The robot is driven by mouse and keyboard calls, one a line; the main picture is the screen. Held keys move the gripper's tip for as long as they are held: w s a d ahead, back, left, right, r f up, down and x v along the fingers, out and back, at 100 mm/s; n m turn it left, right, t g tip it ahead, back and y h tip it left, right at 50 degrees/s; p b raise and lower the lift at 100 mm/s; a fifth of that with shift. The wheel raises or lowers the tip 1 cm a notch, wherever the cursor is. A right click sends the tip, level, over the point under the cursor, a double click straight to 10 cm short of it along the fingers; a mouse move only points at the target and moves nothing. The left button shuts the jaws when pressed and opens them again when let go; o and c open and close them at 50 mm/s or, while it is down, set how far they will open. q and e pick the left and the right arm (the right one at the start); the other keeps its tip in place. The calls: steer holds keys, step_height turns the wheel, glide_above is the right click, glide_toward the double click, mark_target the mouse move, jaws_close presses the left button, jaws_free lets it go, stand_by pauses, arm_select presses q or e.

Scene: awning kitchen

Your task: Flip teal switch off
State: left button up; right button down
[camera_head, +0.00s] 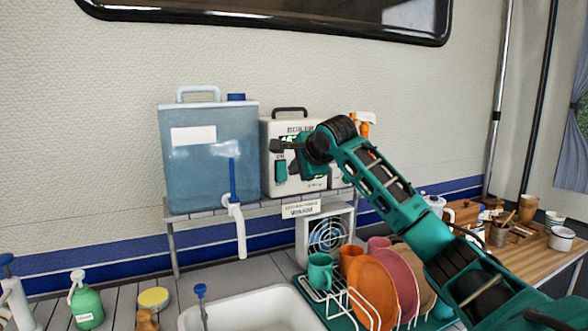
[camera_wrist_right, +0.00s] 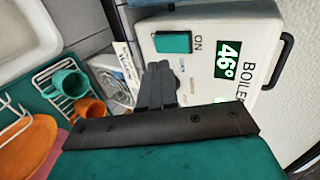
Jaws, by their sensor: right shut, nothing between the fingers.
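The white boiler box (camera_head: 307,185) stands on the raised shelf, partly hidden by my right arm. Its teal switch (camera_head: 281,171) is on the left of its front, below the word ON. In the right wrist view the switch (camera_wrist_right: 172,42) is a teal rectangle beside the ON label, near a green display reading 46°. My right gripper (camera_head: 276,146) is shut and empty, in front of the boiler and close above the switch in the head view. In the right wrist view its fingertips (camera_wrist_right: 158,68) appear just below the switch; contact cannot be told. My left gripper is out of view.
A blue water tank (camera_head: 205,160) with a tap stands left of the boiler. Below are a fan heater (camera_head: 326,234), a dish rack with orange and pink plates (camera_head: 373,285) and mugs (camera_head: 319,270), and a sink (camera_head: 250,308). An orange spray bottle (camera_head: 365,125) is behind my arm.

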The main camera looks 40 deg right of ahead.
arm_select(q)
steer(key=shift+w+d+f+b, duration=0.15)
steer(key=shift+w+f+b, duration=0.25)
arm_select(e)
steer(key=v, duration=0.8)
steer(key=shift+r, duration=0.45)
steer(key=shift+s+d, duration=0.1)
